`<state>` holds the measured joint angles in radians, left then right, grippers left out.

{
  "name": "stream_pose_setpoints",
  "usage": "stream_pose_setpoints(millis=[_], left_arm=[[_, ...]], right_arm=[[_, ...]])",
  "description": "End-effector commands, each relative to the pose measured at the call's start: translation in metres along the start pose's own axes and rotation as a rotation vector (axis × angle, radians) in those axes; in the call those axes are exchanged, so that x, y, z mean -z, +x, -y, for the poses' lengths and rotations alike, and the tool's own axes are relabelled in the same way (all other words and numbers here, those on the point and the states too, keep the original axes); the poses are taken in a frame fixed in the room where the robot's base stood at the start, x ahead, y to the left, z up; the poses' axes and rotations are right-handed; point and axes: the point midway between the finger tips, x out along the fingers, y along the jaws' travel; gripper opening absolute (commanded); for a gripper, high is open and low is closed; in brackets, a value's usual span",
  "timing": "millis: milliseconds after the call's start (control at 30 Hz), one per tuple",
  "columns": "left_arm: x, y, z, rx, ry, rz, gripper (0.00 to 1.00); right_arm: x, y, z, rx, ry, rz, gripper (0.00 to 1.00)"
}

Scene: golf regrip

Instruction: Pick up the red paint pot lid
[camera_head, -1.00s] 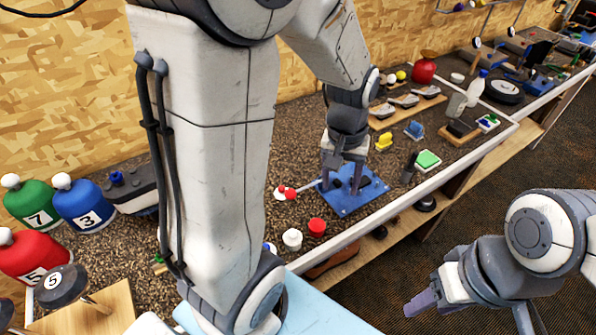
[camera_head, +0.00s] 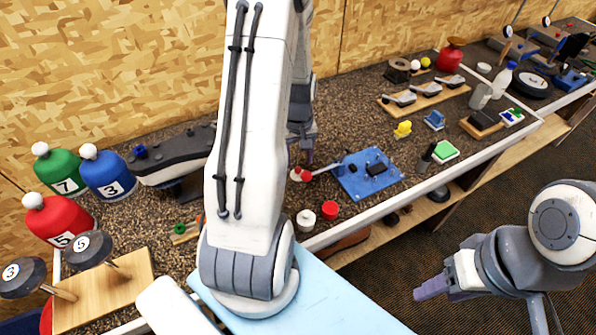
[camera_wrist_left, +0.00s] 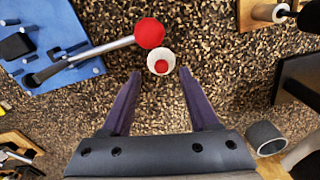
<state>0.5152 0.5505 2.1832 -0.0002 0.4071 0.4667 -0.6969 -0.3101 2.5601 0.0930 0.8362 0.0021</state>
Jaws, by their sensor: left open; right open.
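In the head view my left gripper (camera_head: 303,152) is partly hidden by my arm. My right gripper (camera_head: 430,288) is open and empty, off the bench's front.
A blue board (camera_head: 350,186) with dark parts lies right of the disc. Numbered club covers, including a green one (camera_head: 58,170), stand at the left. Bench surface around the disc is mostly bare.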

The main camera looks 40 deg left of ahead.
Motion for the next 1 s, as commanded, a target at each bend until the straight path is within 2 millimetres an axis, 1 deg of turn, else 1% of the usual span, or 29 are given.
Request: stream_pose_setpoints(millis=[33,100,200,300,567,667,700,733,1000], left_arm=[[-0.001,0.005,0.002,0.004,-0.001,0.007,0.61],[0.0,0.015,0.003,0.003,0.0,0.007,0.61],[0.0,0.029,0.002,0.002,0.0,0.005,0.61],[0.001,0.037,0.002,0.001,0.0,0.003,0.61],[0.001,0.04,0.002,0.0,0.001,0.0,0.61],[0.001,0.039,0.002,0.0,0.001,0.0,0.26],[0.001,0.039,0.002,0.0,0.001,0.001,0.11],[0.001,0.039,0.002,0.0,0.001,0.001,0.0],[0.001,0.039,0.002,0.0,0.001,0.001,0.0]], right_arm=[[0.0,-0.007,0.001,0.0,0.0,0.0,0.53],[0.001,-0.011,0.001,0.0,0.0,0.0,0.53],[0.001,-0.013,0.001,0.0,0.001,0.0,0.53],[0.001,-0.014,0.001,0.0,0.001,0.0,0.53],[0.001,-0.014,0.001,0.0,0.001,0.0,0.53],[0.001,-0.014,0.001,0.0,0.001,0.0,0.53],[0.001,-0.014,0.001,0.0,0.001,0.0,0.53],[0.001,-0.014,0.001,0.0,0.001,0.0,0.53],[0.001,-0.014,0.001,0.0,0.001,0.0,0.53]])
